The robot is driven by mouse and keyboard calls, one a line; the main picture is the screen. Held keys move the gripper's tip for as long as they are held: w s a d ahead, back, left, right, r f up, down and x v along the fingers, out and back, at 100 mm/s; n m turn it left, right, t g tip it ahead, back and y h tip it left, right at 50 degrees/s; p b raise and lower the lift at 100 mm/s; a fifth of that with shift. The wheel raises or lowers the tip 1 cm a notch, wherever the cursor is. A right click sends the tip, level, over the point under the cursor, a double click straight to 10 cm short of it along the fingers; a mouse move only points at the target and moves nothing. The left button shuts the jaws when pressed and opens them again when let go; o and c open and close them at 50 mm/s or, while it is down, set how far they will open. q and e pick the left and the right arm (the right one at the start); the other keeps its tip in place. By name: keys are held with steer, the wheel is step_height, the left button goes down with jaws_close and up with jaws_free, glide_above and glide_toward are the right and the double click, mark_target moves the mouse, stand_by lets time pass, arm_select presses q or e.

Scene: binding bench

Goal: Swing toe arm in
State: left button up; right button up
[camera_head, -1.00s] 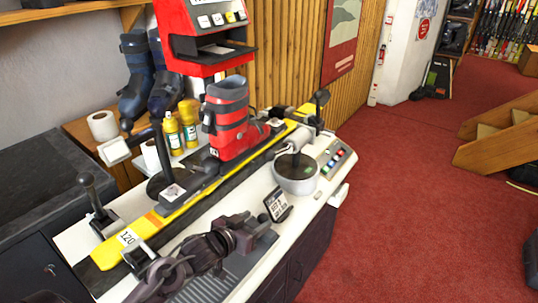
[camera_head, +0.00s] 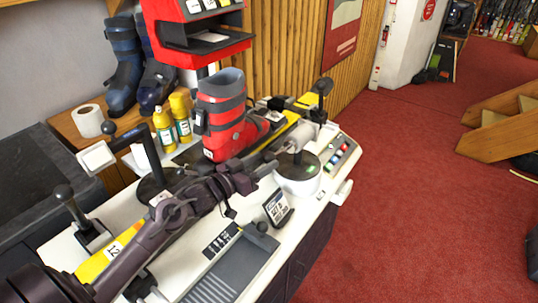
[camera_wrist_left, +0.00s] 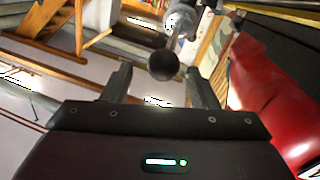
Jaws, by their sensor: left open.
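A red and grey ski boot (camera_head: 222,118) stands on a yellow ski (camera_head: 98,262) clamped along the bench. Beyond its toe, a grey cylinder with a black-knobbed lever (camera_head: 323,88), likely the toe arm, stands at the ski's far part. In the left wrist view, a black ball knob (camera_wrist_left: 163,66) on a rod hangs from a grey cylinder (camera_wrist_left: 180,22), ahead of and between my fingers. My left gripper (camera_head: 268,168) is open and empty, beside the boot's toe and apart from the knob. My arm hides part of the ski. My right gripper is not in view.
A white drum (camera_head: 298,182) with a dark top and a small sign (camera_head: 277,207) stand close to my left gripper. A white-blocked lever (camera_head: 97,157) and a black lever (camera_head: 65,200) stand at left. Yellow bottles (camera_head: 163,128) are behind.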

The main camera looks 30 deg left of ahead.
arm_select(q)
steer(key=shift+a+x, duration=0.2)
steer(key=shift+x, duration=1.05)
steer(key=shift+w+d+f, duration=0.15)
steer(key=shift+w+d, duration=0.1)
steer(key=shift+w, duration=0.1)
steer(key=c, duration=0.9)
jaws_close()
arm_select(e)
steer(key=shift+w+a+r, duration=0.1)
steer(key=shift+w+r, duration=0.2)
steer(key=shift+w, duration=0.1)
